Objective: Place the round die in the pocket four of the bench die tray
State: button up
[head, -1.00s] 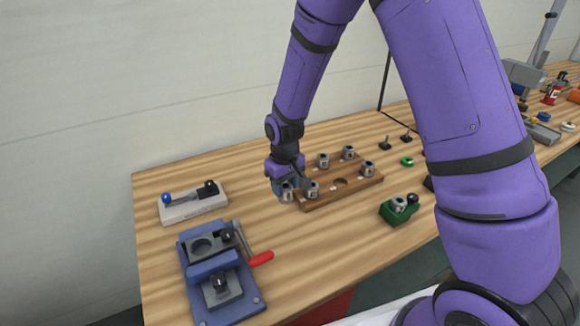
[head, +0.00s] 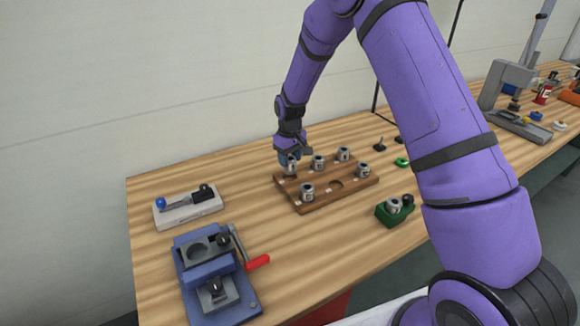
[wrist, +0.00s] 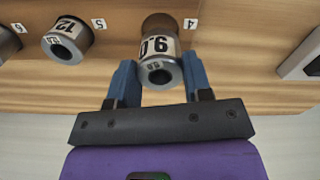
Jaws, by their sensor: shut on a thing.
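My gripper (head: 291,157) is shut on the round die (head: 291,167), a short grey cylinder with a white label. In the wrist view the die (wrist: 160,66) sits between the blue fingers (wrist: 160,84), its label reading 9.0. The wooden bench die tray (head: 325,201) lies on the bench; the die is at its back left corner. In the wrist view the empty round pocket four (wrist: 160,21), beside the tag 4 (wrist: 190,23), shows just beyond the die, which partly hides it. Whether the die touches the tray cannot be told.
Other dies stand in the tray, including one labelled 12 (wrist: 67,41) beside tag 5. A front middle pocket (head: 335,185) is empty. A green holder (head: 394,211), a blue clamp fixture (head: 217,278) with red handle and a white gauge block (head: 187,208) stand nearby.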

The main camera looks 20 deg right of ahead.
aim_at(290, 167)
jog(key=shift+f, duration=1.7)
jog(key=shift+f, duration=0.1)
jog(key=o, duration=1.3)
jog(key=shift+c, duration=0.2)
